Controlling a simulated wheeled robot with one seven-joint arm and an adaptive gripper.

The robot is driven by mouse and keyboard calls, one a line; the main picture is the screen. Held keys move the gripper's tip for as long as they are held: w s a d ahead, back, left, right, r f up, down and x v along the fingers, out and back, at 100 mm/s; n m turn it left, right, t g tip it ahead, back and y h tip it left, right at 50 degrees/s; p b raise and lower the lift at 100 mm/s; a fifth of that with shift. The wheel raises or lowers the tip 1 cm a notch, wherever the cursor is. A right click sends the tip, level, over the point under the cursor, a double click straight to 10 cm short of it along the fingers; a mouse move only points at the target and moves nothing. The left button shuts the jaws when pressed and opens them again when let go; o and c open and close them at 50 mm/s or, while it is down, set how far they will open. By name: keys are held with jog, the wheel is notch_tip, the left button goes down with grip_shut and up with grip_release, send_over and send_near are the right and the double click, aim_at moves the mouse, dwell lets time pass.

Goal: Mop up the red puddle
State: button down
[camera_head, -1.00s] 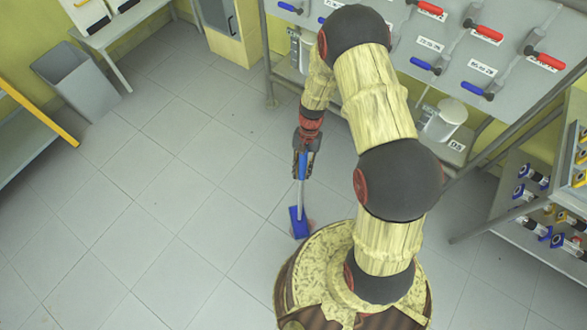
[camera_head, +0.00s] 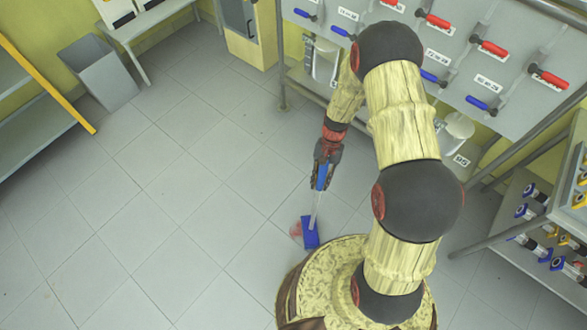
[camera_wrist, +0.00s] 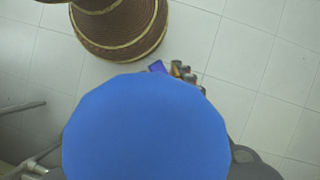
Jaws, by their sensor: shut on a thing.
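A small red puddle (camera_head: 296,230) lies on the grey tiled floor, close to my round base. A mop with a blue head (camera_head: 310,232), a pale shaft and a blue grip is held by my gripper (camera_head: 323,172). The mop head is at the puddle's right edge and hides part of it. My gripper is shut on the mop's blue grip (camera_head: 322,177), and the shaft hangs nearly upright below it. In the wrist view the blue end of the handle (camera_wrist: 145,130) fills the middle and hides most of the mop.
A panel with red and blue valve handles (camera_head: 470,70) stands at the back right. A shelf with fittings (camera_head: 545,225) is at the right. A grey bin (camera_head: 98,75) stands at the far left, near a yellow-edged shelf (camera_head: 45,85). The floor at left is clear.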

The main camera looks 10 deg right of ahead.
jog(key=shift+w+r+p, duration=0.2)
jog(key=shift+r+p, duration=1.75)
jog(key=shift+r, duration=1.25)
